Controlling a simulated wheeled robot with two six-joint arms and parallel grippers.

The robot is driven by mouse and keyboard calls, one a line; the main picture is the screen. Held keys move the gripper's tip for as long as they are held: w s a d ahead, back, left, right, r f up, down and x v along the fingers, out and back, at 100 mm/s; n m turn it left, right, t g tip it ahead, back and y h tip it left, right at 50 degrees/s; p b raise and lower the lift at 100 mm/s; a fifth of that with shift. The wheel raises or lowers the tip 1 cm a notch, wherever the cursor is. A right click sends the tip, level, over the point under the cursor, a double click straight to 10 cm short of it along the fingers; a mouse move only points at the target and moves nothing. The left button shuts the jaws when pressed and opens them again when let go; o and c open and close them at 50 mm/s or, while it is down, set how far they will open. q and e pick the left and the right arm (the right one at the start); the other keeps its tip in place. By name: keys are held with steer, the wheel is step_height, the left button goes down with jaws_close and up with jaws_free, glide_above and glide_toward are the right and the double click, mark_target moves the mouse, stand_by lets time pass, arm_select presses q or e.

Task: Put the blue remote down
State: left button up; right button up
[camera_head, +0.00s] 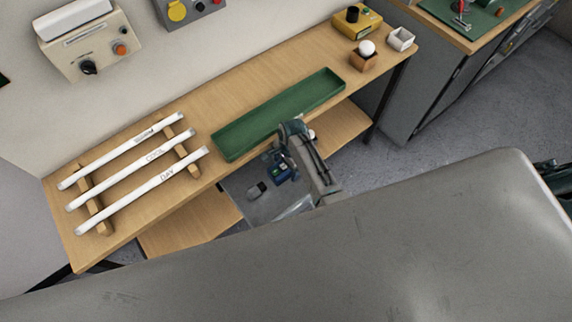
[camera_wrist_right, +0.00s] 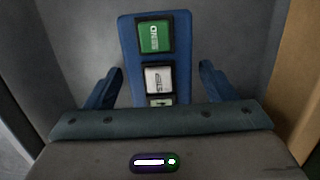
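The blue remote (camera_head: 286,171) is in the grey bin (camera_head: 264,208) below the table's front edge. In the right wrist view the remote (camera_wrist_right: 156,75) has a green button at the top, a white one below it and a third, partly hidden one. My right gripper (camera_wrist_right: 160,82) is open, with one blue finger on each side of the remote and gaps showing between. In the head view the right gripper (camera_head: 283,160) reaches down at the remote, and my arm hides part of it. My left gripper is not in view.
A small dark object (camera_head: 256,190) lies in the bin, left of the remote. Grey walls surround the remote closely.

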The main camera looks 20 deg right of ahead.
steer(key=shift+r, duration=0.2)
step_height(320, 180, up, 12)
steer(key=d+b, duration=0.1)
steer(key=shift+w+d, duration=0.2)
steer(key=shift+w, duration=0.05)
steer(key=shift+f, duration=0.1)
